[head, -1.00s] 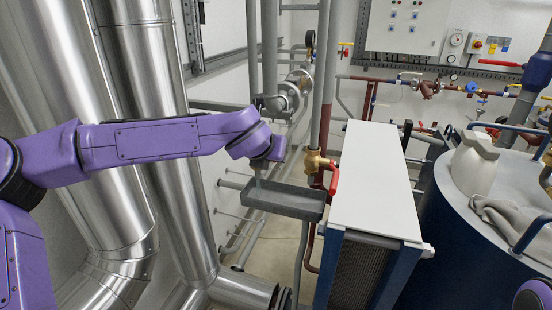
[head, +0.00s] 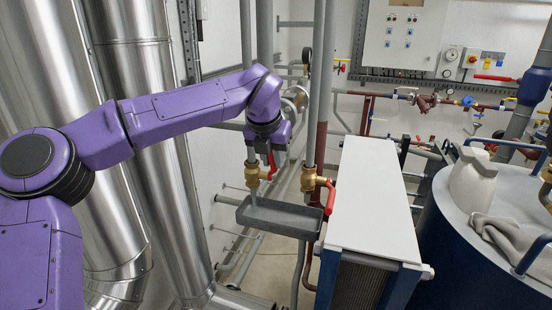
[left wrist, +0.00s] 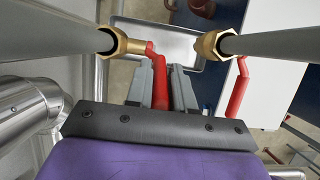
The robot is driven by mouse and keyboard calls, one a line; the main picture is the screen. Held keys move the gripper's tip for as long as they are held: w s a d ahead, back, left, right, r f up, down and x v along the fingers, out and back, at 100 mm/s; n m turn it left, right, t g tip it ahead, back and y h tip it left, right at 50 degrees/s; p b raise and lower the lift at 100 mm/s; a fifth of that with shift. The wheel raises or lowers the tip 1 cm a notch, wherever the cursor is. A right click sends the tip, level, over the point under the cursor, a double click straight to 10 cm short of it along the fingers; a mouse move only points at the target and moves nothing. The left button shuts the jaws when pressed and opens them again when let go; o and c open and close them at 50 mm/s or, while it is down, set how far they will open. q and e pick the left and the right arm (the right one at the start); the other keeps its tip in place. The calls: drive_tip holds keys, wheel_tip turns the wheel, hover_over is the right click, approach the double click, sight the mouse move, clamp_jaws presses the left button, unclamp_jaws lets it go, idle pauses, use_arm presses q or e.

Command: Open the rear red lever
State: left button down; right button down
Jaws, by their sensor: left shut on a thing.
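Two brass valves with red levers sit on upright grey pipes above a grey tray. The left valve (head: 253,174), slightly farther back in the head view, has a red lever (head: 271,166). My left gripper (left wrist: 161,72) is shut on this lever, which runs between its grey fingers in the left wrist view. The fingers hide part of it. The other valve (head: 309,180) has a red lever (head: 330,198) hanging down beside the white-topped exchanger; that lever also shows at right in the left wrist view (left wrist: 238,92), apart from the gripper. My right gripper is out of view.
The grey tray (head: 262,221) lies just below the valves. The plate exchanger's white top (head: 365,195) stands close on the right. Large shiny ducts (head: 165,100) stand at left. A blue tank (head: 440,235) carries a white jug (head: 474,180) and a grey cloth.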

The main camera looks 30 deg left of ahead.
use_arm(q)
drive_tip(key=shift+r, duration=0.15)
drive_tip(key=c, duration=1.1)
unclamp_jaws()
drive_tip(key=shift+w, duration=0.1)
drive_tip(key=shift+o, duration=0.2)
drive_tip(key=shift+r, duration=0.25)
drive_tip(key=b+v, duration=0.2)
drive_tip(key=v, duration=0.8)
drive_tip(key=shift+f, duration=0.15)
